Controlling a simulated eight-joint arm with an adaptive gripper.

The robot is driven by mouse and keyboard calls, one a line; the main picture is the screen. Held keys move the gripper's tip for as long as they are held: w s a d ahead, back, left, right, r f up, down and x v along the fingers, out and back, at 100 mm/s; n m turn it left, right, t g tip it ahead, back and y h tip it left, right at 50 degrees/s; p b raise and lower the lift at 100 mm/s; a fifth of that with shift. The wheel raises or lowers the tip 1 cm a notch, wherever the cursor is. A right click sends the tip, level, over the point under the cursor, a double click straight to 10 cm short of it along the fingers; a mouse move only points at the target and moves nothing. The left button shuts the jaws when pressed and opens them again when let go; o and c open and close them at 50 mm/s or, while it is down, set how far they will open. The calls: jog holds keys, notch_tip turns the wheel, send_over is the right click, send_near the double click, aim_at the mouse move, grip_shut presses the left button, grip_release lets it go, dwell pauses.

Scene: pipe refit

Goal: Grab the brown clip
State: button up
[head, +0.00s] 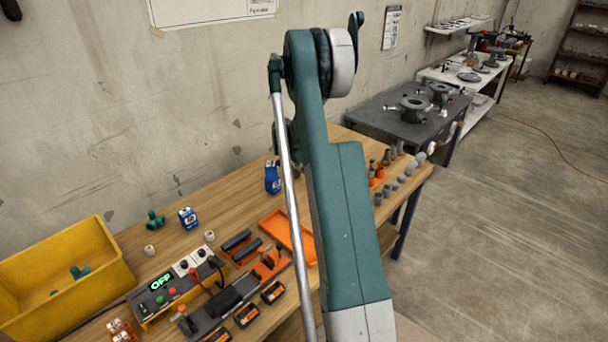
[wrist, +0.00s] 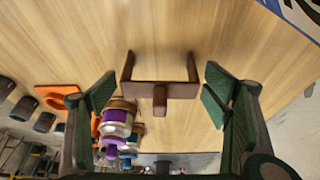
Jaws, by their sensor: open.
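The brown clip (wrist: 160,92) lies on the wooden table in the middle of the wrist view. It is U-shaped, with two prongs pointing up in the picture and a short stub at its lower side. My gripper (wrist: 159,98) is open, with one green-padded finger on each side of the clip. There is a gap between the clip and each finger, and nothing is held. The height of the fingers above the table is hard to tell. In the head view my arm hides the clip and the gripper.
A stack of purple, white and blue parts (wrist: 115,128) stands close to the left finger. Orange (wrist: 57,98) and grey fittings are farther left. A blue-and-white item (wrist: 295,14) is at the upper right. The head view shows a yellow bin (head: 110,250), a control box (head: 178,287) and an orange tray (head: 287,237).

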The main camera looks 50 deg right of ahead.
jog(key=c, duration=0.9)
jog(key=shift+r+p, duration=0.75)
jog(key=shift+r, duration=4.25)
